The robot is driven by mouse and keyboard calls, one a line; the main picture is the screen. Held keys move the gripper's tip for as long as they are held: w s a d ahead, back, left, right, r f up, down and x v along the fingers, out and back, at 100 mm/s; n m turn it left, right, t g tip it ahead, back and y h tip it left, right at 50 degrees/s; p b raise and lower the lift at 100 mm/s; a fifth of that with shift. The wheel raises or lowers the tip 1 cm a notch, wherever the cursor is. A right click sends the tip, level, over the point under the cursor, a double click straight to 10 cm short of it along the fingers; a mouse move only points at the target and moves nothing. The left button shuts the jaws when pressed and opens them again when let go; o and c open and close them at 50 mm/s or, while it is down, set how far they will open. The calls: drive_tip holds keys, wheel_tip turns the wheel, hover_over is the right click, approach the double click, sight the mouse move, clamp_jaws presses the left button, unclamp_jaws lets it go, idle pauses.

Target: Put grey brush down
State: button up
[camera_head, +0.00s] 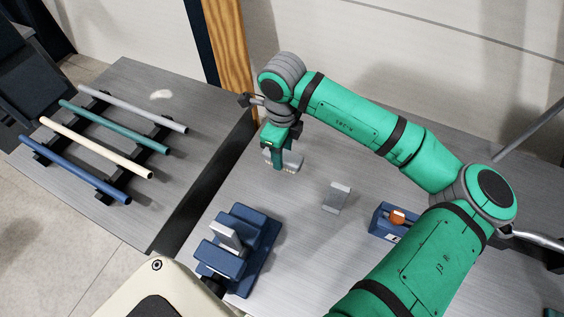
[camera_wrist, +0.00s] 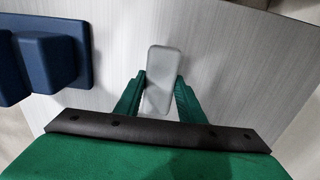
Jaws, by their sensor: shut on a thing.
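My gripper (camera_head: 281,163) points down over the left part of the grey table (camera_head: 310,255), beyond the blue fixture. Its two green fingers (camera_wrist: 158,92) are closed on the sides of the grey brush. In the wrist view the brush (camera_wrist: 161,70) is a pale grey rounded block between the fingers, its long side running away from my palm. In the head view the brush (camera_head: 293,160) is partly covered by the fingers. I cannot tell whether its underside touches the table.
A blue fixture (camera_head: 258,228) with a grey block stands in front, left of centre. A grey bracket (camera_head: 337,197) lies to the right; a blue box (camera_head: 381,221) with an orange piece is beyond it. Several rods lie on racks on the left platform (camera_head: 190,100), across a dark gap.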

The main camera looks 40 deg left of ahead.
drive_tip(key=shift+f, duration=2.35)
drive_tip(key=o, duration=0.9)
drive_tip(key=shift+f, duration=0.2)
drive_tip(key=r, duration=1)
drive_tip(key=shift+a+r, duration=0.35)
drive_tip(key=shift+w+r, duration=0.1)
drive_tip(key=shift+w, duration=0.05)
drive_tip(key=shift+a, duration=0.1)
